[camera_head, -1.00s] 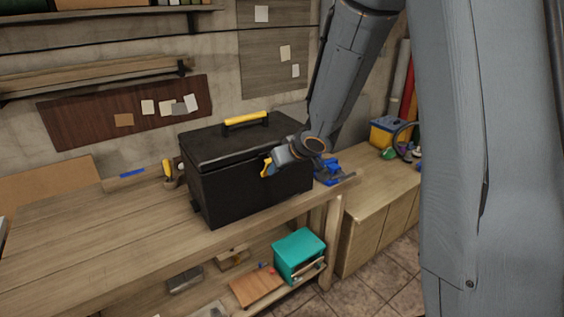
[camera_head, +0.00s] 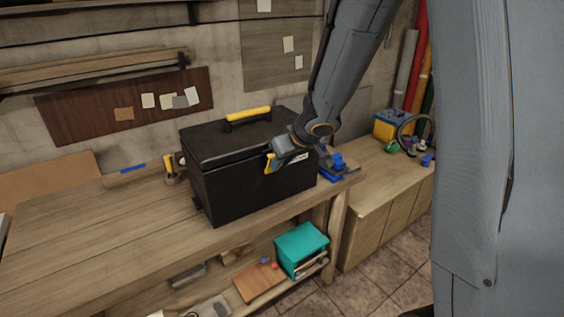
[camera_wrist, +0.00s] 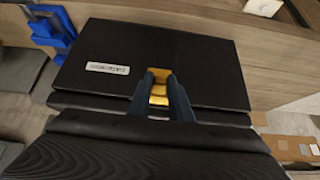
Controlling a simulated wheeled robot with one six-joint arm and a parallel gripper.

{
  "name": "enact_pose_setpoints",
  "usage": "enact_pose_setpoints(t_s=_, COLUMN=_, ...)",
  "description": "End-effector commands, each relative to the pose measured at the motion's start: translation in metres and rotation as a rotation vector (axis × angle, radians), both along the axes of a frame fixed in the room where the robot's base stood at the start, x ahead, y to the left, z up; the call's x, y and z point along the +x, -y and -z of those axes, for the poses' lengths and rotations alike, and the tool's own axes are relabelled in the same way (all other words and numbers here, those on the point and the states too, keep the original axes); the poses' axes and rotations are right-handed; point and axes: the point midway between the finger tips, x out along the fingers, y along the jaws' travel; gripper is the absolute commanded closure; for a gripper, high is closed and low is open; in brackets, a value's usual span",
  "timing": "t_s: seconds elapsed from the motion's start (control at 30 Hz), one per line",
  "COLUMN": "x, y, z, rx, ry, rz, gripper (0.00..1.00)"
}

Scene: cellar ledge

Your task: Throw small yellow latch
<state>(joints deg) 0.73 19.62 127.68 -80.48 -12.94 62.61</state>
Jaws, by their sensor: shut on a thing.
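A black toolbox (camera_head: 228,185) with a yellow top handle (camera_head: 248,113) stands on the wooden workbench with its lid down. The small yellow latch (camera_head: 269,163) is on its front face. My gripper (camera_head: 274,160) is at that face, and its fingers are shut on the latch. In the wrist view the latch (camera_wrist: 159,91) shows between the two dark fingertips of my gripper (camera_wrist: 160,95). A pale label (camera_wrist: 108,69) is on the toolbox beside it. The fingers hide part of the latch.
A blue vise (camera_head: 332,166) sits on the bench just right of the toolbox. A yellow tape measure or tool (camera_head: 171,170) lies at its left. The bench (camera_head: 95,235) is clear at the left. A teal box (camera_head: 301,247) stands on the lower shelf.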

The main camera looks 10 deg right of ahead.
Motion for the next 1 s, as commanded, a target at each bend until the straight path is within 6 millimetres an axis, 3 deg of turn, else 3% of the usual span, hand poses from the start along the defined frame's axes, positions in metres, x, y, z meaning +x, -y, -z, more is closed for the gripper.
enact_pose_setpoints(t_s=0.13, x=0.000, y=0.000, z=0.000, rx=0.001, ry=0.001, rz=-0.001, gripper=1.00)
enact_pose_setpoints(t_s=0.17, x=0.000, y=0.000, z=0.000, rx=0.001, ry=0.001, rz=-0.001, gripper=0.78)
enact_pose_setpoints(t_s=0.27, x=0.000, y=0.000, z=0.000, rx=0.001, ry=0.001, rz=0.001, gripper=0.62)
enact_pose_setpoints(t_s=0.63, x=-0.001, y=0.001, z=-0.003, rx=0.001, ry=0.002, rz=0.001, gripper=0.62)
enact_pose_setpoints(t_s=1.0, x=-0.024, y=0.010, z=-0.037, rx=-0.001, ry=0.005, rz=0.000, gripper=0.62)
